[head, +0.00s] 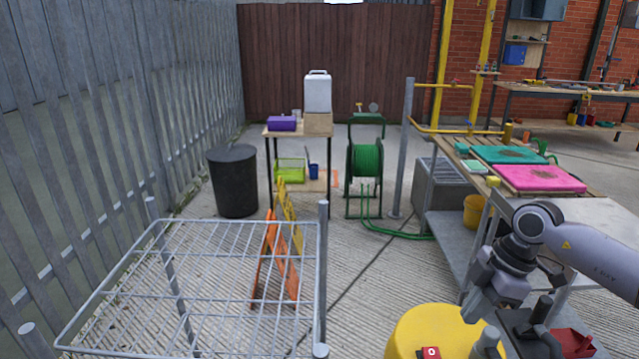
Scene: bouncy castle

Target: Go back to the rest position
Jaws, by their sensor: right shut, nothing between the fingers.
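My right arm comes in from the right edge and bends down in front of the workbench. My right gripper (473,307) points down above the right side of a yellow rounded machine. Its fingers are shut, with nothing held between them. My left arm and left gripper are outside the head view.
The yellow machine (438,326) with a red switch stands close below my right gripper. A workbench (602,212) with teal and pink mats is beside my right arm. A metal wire rack (318,262) fills the lower left. Open concrete lies between rack and bench.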

